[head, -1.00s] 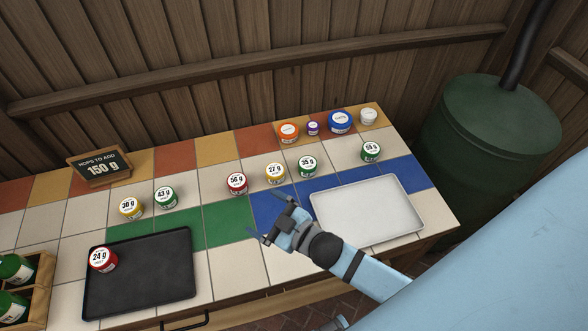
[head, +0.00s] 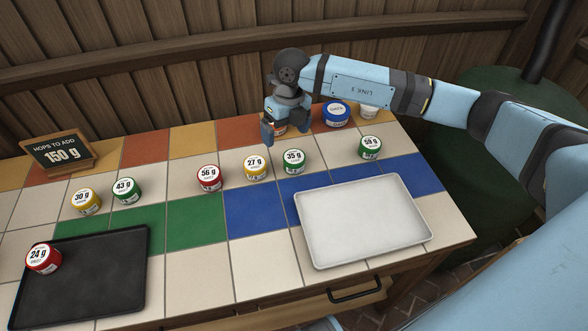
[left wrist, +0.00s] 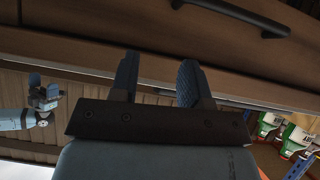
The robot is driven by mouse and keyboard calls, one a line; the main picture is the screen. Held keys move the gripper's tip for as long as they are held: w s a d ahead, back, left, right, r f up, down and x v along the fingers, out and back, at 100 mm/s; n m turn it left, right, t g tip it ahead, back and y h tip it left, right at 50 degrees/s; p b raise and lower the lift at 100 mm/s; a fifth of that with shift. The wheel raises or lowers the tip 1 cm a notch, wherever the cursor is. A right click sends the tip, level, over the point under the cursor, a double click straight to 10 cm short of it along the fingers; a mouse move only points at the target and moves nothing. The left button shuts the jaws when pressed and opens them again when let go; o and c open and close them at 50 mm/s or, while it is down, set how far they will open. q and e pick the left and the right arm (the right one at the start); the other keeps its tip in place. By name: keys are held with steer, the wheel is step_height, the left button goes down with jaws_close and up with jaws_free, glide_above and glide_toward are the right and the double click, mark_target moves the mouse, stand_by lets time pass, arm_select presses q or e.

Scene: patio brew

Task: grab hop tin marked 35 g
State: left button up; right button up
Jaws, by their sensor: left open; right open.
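The hop tin marked 35 g (head: 293,161) is green with a white lid and stands upright on the tiled counter, right of the yellow 27 g tin (head: 256,168). My right gripper (head: 284,130) is open and points down behind the 35 g tin, apart from it. It partly hides an orange tin (head: 281,130) in the back row. My left gripper (left wrist: 157,78) shows only in the left wrist view, open and empty in front of the counter's wooden front. The 35 g tin is not visible in that view.
Red 56 g (head: 208,179) and green 59 g (head: 370,147) tins stand nearby. A white tray (head: 362,222) lies in front, clear. A black tray (head: 85,285) holds the red 24 g tin (head: 43,259). A sign (head: 58,153) reads 150 g.

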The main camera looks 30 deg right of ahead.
mark_target(294, 156)
steer(key=shift+h, duration=0.7)
steer(key=d+f, duration=0.1)
steer(key=f, duration=0.3)
steer(key=d+f, duration=0.1)
steer(key=f, duration=0.3)
steer(key=w+d+f, duration=0.1)
steer(key=f, duration=0.4)
steer(key=shift+b, duration=0.3)
steer(key=shift+r, duration=0.1)
steer(key=c, duration=1)
